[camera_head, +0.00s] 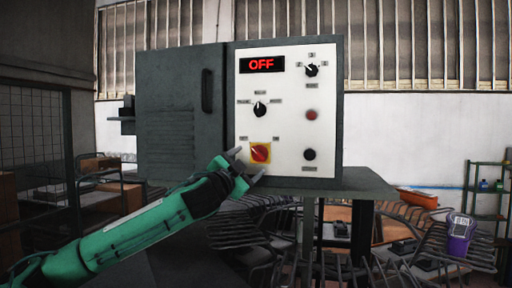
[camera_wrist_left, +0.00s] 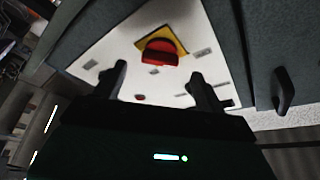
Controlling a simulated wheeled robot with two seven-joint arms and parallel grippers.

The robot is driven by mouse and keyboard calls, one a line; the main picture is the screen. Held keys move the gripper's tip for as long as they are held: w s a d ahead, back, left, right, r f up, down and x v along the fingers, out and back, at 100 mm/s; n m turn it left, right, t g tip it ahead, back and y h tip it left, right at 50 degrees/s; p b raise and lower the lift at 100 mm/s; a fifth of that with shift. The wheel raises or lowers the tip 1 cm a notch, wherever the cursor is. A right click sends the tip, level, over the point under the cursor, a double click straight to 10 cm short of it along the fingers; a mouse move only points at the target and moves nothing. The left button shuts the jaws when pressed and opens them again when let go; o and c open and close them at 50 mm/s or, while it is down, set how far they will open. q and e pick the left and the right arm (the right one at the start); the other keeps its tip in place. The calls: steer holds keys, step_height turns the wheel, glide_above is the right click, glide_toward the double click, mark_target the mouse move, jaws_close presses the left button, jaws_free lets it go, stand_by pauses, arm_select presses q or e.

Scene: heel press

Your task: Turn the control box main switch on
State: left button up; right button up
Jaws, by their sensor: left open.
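The control box (camera_head: 320,130) has a white front panel with a display (camera_head: 262,65) that reads OFF in red. The main switch (camera_head: 260,153) is a red rotary knob on a yellow square plate, low on the left side of the panel. It also shows in the left wrist view (camera_wrist_left: 160,52), beyond my fingers. My left gripper (camera_head: 246,164) is open, its fingertips apart and close to the knob's lower left. In the left wrist view my left gripper (camera_wrist_left: 157,82) has nothing between its fingers, and the knob appears ahead of them. My right gripper is not in view.
The panel also carries black selector knobs (camera_head: 260,109) (camera_head: 311,71), a red button (camera_head: 311,115) and a black button (camera_head: 309,155). A grey cabinet door (camera_head: 180,110) with a handle is at the left. Metal racks (camera_head: 440,250) and a purple device (camera_head: 460,228) stand behind at right.

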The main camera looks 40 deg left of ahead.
mark_target(257, 155)
arm_select(q)
steer(key=p+x, duration=0.1)
steer(key=x, duration=0.1)
steer(key=p+x, duration=0.1)
steer(key=x, duration=0.1)
steer(key=shift+s+d+r, duration=0.1)
steer(key=shift+d+r, duration=0.1)
steer(key=shift+r, duration=0.1)
steer(key=shift+w+a+p, duration=0.1)
steer(key=shift+w+p, duration=0.2)
steer(key=shift+w, duration=0.05)
steer(key=shift+w+a, duration=0.15)
steer(key=shift+w, duration=0.25)
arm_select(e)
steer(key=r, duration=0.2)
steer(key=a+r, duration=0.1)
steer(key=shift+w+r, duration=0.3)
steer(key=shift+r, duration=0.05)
arm_select(q)
steer(key=c, duration=1)
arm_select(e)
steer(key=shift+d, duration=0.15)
